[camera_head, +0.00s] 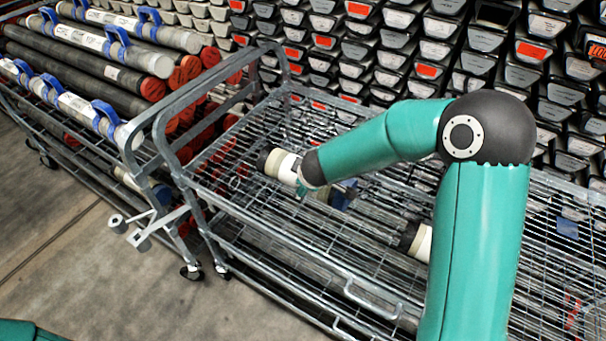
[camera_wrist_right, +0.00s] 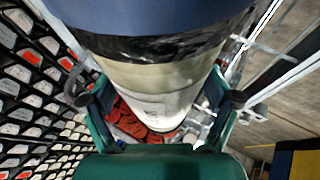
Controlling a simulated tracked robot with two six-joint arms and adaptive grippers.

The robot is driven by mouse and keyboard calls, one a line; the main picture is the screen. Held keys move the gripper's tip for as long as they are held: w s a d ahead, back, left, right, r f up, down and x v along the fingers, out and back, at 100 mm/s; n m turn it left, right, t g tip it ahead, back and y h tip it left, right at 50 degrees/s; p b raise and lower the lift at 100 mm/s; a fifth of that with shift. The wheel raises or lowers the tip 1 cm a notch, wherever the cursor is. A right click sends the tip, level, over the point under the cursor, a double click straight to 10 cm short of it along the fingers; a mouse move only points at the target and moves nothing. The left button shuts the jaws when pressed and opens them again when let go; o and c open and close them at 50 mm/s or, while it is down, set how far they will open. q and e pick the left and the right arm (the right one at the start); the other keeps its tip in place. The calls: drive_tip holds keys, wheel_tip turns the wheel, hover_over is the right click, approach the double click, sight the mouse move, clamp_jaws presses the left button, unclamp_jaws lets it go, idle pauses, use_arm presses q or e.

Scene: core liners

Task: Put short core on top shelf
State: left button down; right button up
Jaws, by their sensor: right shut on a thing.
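A short core (camera_head: 281,165) with a dark end and a whitish band shows over the wire top shelf (camera_head: 262,232) of the near cart. My right gripper (camera_head: 313,183) is shut on it. In the right wrist view the core (camera_wrist_right: 150,85) lies between my two fingers, with blue, black and whitish bands. The arm hides part of the core in the head view. I cannot tell whether the core touches the shelf mesh. My left gripper is not in view.
Another core end (camera_head: 417,240) with a white band shows lower right, partly behind my arm. A second cart (camera_head: 62,150) at left holds several long cores with blue handles and red ends. Stacked core trays (camera_head: 400,45) fill the back. Bare floor (camera_head: 60,240) lies front left.

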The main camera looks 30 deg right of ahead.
drive_tip(key=shift+w+f+b, duration=0.1)
drive_tip(key=shift+f+b, duration=0.3)
drive_tip(key=shift+f, duration=1.45)
drive_tip(key=o, duration=1.6)
drive_tip(key=shift+f, duration=0.1)
drive_tip(key=shift+c, duration=0.2)
drive_tip(key=v, duration=1.2)
